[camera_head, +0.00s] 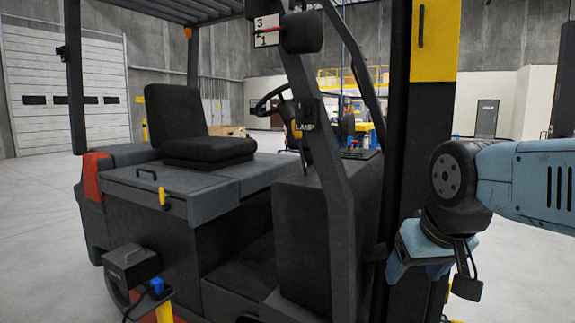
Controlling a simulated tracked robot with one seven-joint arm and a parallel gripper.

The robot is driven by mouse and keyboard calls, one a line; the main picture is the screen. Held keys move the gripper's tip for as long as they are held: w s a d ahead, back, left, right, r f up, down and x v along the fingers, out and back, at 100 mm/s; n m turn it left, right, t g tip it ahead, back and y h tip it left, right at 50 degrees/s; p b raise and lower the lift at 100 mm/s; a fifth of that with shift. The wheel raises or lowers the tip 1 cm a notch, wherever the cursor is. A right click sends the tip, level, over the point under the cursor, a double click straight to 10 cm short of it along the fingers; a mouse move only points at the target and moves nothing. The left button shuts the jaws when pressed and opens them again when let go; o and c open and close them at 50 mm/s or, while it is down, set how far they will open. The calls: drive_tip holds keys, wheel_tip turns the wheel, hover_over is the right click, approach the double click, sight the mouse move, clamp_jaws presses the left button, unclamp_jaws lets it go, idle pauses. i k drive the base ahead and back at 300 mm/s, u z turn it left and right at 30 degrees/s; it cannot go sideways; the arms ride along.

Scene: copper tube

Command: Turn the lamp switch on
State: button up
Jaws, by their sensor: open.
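A small switch (297,131) with a yellow part sits on the dark front post of a forklift, beside a label that reads LAMP. It is small in view, and I cannot tell which way it is set. My gripper (422,266) hangs at the end of my blue arm on the right, lower than the switch and to its right. It is open and empty, and apart from the switch. Its fingertips are hard to make out against the dark mast.
The forklift (215,190) fills the left and middle, with a seat (180,115) and a steering wheel (270,101). A plate marked 3 and 1 (266,40) is higher on the post. The dark mast (411,150) stands close to my gripper. Open floor lies at right.

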sight(304, 110)
drive_tip(key=k, duration=0.5)
drive_tip(key=u, duration=1)
drive_tip(key=i, duration=0.95)
drive_tip(key=z, duration=1.9)
